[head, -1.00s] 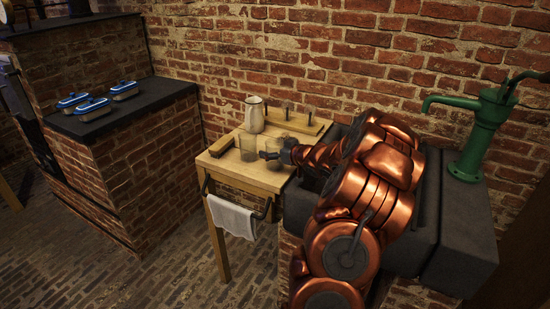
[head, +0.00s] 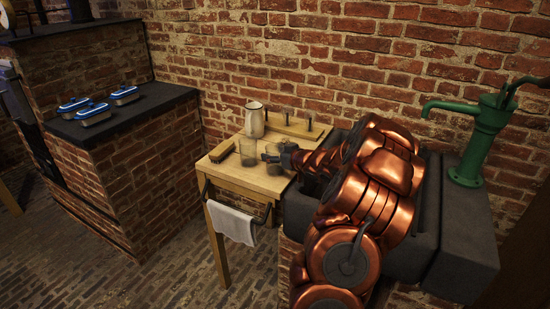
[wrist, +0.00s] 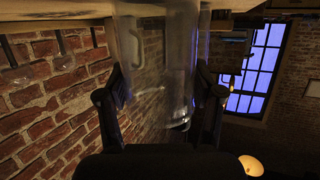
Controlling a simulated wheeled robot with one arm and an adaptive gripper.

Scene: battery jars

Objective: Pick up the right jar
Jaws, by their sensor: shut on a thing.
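Two clear glass jars stand side by side at the front of a small wooden table (head: 234,172). The left jar (head: 248,151) is free. The right jar (head: 274,166) is at my gripper (head: 270,157), which reaches in from the right. In the wrist view my gripper (wrist: 160,85) has one dark finger on each side of the glass jar (wrist: 155,50), closed on it. The jar looks upright in the head view. I cannot tell whether its base touches the table.
A pale jug (head: 254,120) stands behind the jars, near a wooden rack with pegs (head: 290,128). A wooden block (head: 222,152) lies at the table's left edge. A towel (head: 233,222) hangs in front. A dark stone sink and green pump (head: 478,140) are on the right.

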